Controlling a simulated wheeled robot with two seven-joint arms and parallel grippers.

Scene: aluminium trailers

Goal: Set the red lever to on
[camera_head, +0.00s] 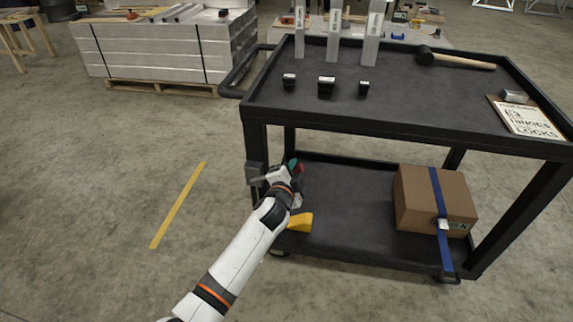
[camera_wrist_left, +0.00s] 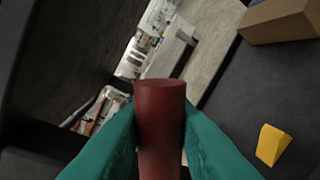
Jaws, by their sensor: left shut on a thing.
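The red lever (camera_wrist_left: 160,110) shows in the left wrist view as a dark red rounded handle between two teal fingers. My left gripper (camera_wrist_left: 160,148) is shut on it. In the head view my left gripper (camera_head: 294,168) is at the left front leg of the black cart, just above the lower shelf. A small bit of red (camera_head: 299,168) shows by the fingertips there; the rest of the lever is hidden by the gripper. A grey box (camera_head: 255,173) is on the cart leg beside the gripper. My right gripper is in neither view.
The black cart (camera_head: 400,128) carries upright metal profiles, small black blocks, a mallet (camera_head: 455,60) and a sign (camera_head: 527,118) on top. Its lower shelf holds a cardboard box (camera_head: 412,207) and a yellow wedge (camera_head: 300,222). Floor left of the cart is clear.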

